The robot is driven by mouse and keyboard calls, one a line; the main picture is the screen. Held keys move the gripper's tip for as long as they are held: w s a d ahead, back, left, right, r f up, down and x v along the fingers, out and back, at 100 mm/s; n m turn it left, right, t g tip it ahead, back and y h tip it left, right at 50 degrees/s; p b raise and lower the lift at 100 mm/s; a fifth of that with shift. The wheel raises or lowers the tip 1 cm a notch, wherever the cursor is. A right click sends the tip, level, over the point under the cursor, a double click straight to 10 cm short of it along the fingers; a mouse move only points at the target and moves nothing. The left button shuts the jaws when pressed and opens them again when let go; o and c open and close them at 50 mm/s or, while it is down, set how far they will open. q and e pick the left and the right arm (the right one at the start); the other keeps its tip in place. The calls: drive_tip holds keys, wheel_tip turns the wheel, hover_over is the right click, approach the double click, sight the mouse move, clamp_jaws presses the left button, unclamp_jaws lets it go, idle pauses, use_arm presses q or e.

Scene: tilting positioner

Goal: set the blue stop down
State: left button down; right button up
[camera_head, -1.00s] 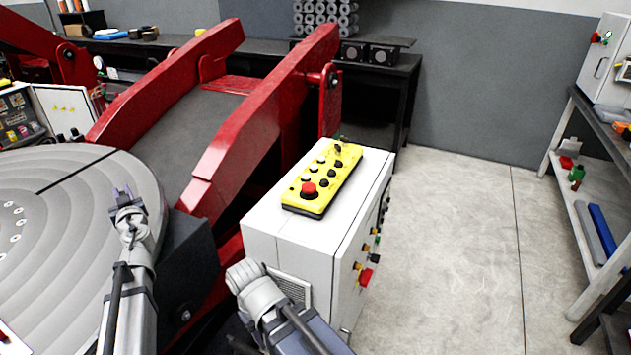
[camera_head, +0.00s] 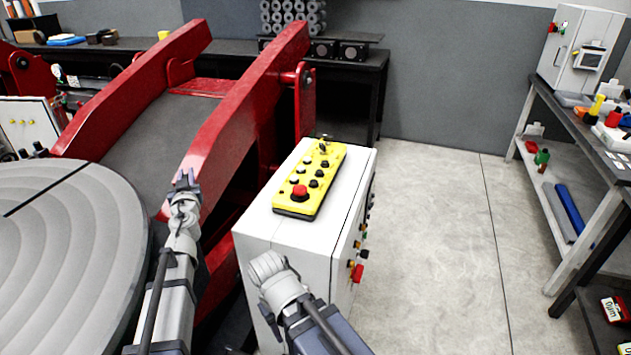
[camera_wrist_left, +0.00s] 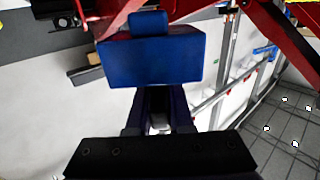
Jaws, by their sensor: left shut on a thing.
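The blue stop (camera_wrist_left: 150,62) fills the upper middle of the left wrist view as a blue block with a smaller block on its top edge. My left gripper (camera_wrist_left: 158,112) is shut on it, the dark fingers meeting its lower edge. In the head view my left gripper (camera_head: 187,180) is in front of the red tilting frame (camera_head: 240,110), to the right of the round grey table (camera_head: 70,235). The stop cannot be made out in that view.
A white cabinet (camera_head: 295,235) with a yellow button pendant (camera_head: 312,180) on top stands right of my left gripper. A dark bench (camera_head: 345,85) runs along the back wall. A shelf unit (camera_head: 575,130) stands at the right. Floor between cabinet and shelf is clear.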

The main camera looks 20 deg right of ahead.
use_arm(q)
drive_tip(key=s+d+r+m+g+h+p, duration=0.1)
drive_tip(key=s+d+m+h, duration=0.2)
drive_tip(key=d, duration=0.5)
drive_tip(key=s+d+r+m+g+h, duration=0.15)
drive_tip(key=d+h, duration=0.25)
drive_tip(key=d, duration=0.4)
drive_tip(key=s+d+m+g+h+p, duration=0.1)
drive_tip(key=s+d+m+h, duration=0.25)
drive_tip(key=d, duration=0.55)
wheel_tip(320, 180, down, 6)
drive_tip(key=b, duration=0.6)
drive_tip(key=shift+a+n, duration=0.2)
drive_tip(key=shift+n, duration=0.1)
drive_tip(key=shift+f+t+h, duration=0.15)
drive_tip(key=shift+t+h, duration=0.1)
wheel_tip(320, 180, down, 4)
drive_tip(key=b, duration=0.4)
drive_tip(key=shift+r, duration=0.2)
